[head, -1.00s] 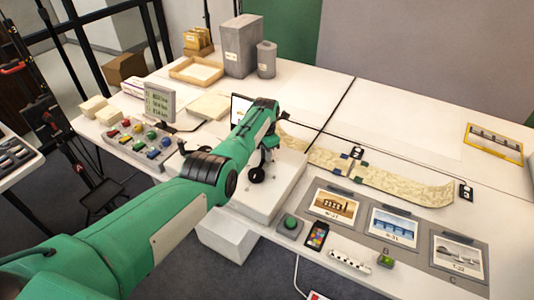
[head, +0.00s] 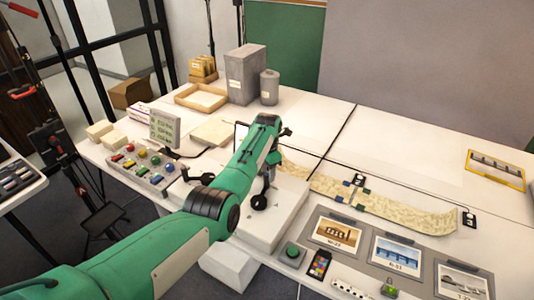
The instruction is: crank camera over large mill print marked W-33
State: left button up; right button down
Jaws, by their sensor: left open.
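Three framed prints lie in a row at the front right. The left print (head: 337,232) has a brown building scene and a small label that may read W-33. The middle print (head: 397,255) is blue, and the right one (head: 461,283) is greyish. My left gripper (head: 264,182) hangs open over the white block (head: 282,216), left of the prints. A black round knob (head: 259,202), possibly the crank's, shows just below its fingers. I cannot tell whether they touch. The arm hides much of this mechanism, and I cannot make out the camera. My right gripper is out of view.
A control panel with coloured buttons (head: 143,165) and a small display (head: 164,128) stand at the left. A long map strip (head: 400,207) lies behind the prints. A grey box (head: 246,75) and a wooden tray (head: 201,98) stand at the back. A green button (head: 292,250) sits in front.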

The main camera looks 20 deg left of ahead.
pick_arm(q)
notch_tip(320, 180, up, 8)
jog(key=shift+r+b, duration=0.25)
jog(key=shift+b, duration=0.2)
jog(key=shift+a, duration=0.1)
jog(key=shift+c, duration=0.4)
